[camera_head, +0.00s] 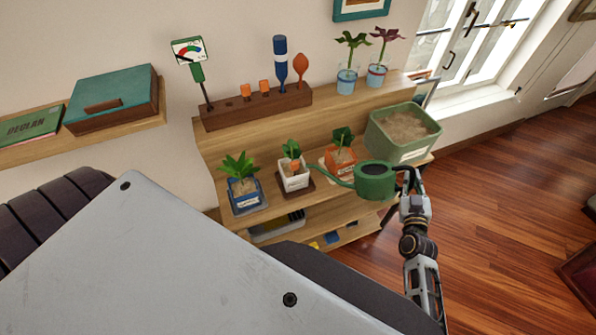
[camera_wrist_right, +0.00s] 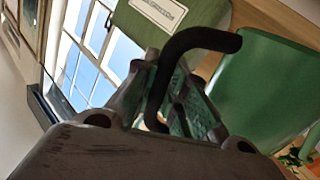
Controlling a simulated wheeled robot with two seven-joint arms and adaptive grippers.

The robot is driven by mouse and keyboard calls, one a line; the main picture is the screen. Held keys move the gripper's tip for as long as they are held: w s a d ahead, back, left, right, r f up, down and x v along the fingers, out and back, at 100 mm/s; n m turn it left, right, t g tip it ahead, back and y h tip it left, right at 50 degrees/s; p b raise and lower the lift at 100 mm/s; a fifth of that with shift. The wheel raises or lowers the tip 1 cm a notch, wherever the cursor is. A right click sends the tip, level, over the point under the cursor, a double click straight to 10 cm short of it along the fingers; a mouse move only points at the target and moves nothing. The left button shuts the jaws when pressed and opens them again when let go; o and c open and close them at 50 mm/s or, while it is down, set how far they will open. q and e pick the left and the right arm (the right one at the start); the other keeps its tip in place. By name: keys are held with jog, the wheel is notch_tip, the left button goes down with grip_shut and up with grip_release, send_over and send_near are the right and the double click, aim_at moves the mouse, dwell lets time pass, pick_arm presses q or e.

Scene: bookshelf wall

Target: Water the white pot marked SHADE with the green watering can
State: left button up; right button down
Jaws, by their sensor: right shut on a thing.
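The green watering can (camera_head: 372,186) is off the shelf unit, held at its right front by my right gripper (camera_head: 408,188). The gripper is shut on its black handle. In the right wrist view the handle (camera_wrist_right: 205,38) passes by the fingers (camera_wrist_right: 172,100), and the can's green body (camera_wrist_right: 262,88) fills the right side. The can looks about level, its spout (camera_head: 335,178) pointing left toward the white pot (camera_head: 293,183). The spout tip ends close to this pot's right side; I see no water. The pot holds a small green plant; its label is too small to read. My left gripper is not in view.
A blue pot (camera_head: 246,205) stands left of the white pot, an orange pot (camera_head: 341,163) right of it, partly behind the spout. A green bin of soil (camera_head: 413,153) stands behind the can. A tool rack (camera_head: 258,109) and two cuttings in jars (camera_head: 346,86) stand on the upper shelf.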

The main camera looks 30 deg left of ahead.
jog(key=shift+r, duration=0.25)
jog(key=shift+r+p, duration=0.75)
jog(key=shift+p, duration=0.15)
jog(key=shift+f, duration=0.1)
jog(key=shift+a+r+n+p, duration=0.1)
jog(key=shift+r+n+p, duration=0.3)
jog(key=shift+r+p, duration=0.6)
dwell(2.1)
jog(key=shift+f, duration=0.35)
jog(key=shift+f+m+b, duration=0.7)
jog(key=shift+f+b, duration=0.5)
jog(key=shift+f, duration=0.45)
jog(key=shift+f+m+b, duration=0.7)
jog(key=shift+f+b, duration=0.5)
jog(key=shift+f, duration=0.45)
jog(key=shift+r, duration=0.1)
